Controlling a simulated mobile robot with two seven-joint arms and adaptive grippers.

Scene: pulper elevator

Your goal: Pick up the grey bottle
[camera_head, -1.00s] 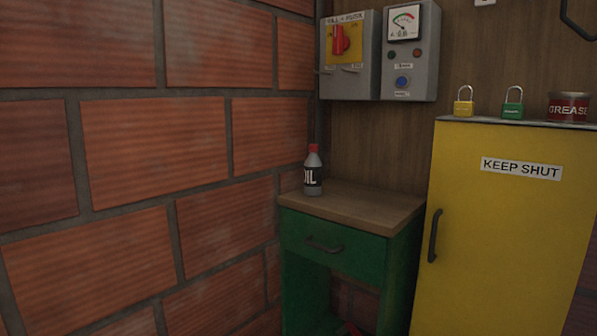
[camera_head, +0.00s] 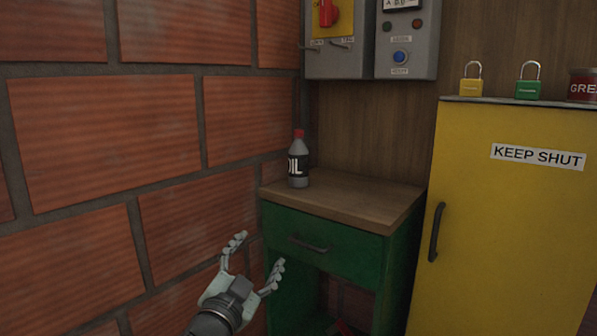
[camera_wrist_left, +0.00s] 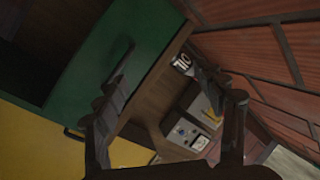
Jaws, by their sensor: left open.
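The grey bottle (camera_head: 299,160) has a red cap and a black label reading "OIL". It stands upright on the wooden top of the green cabinet (camera_head: 345,202), near its left end by the brick wall. My left gripper (camera_head: 256,254) is open and empty, in front of and below the bottle, apart from it. In the left wrist view the bottle (camera_wrist_left: 182,63) shows beyond the gripper's open fingers (camera_wrist_left: 175,98), partly cut off by a finger. My right gripper is not in view.
The brick wall (camera_head: 100,140) runs close along the left. A yellow cabinet (camera_head: 505,220) stands to the right, with a yellow padlock (camera_head: 470,84), a green padlock (camera_head: 528,85) and a grease tin (camera_head: 582,88) on top. Grey control boxes (camera_head: 405,45) hang above. The wooden top beside the bottle is clear.

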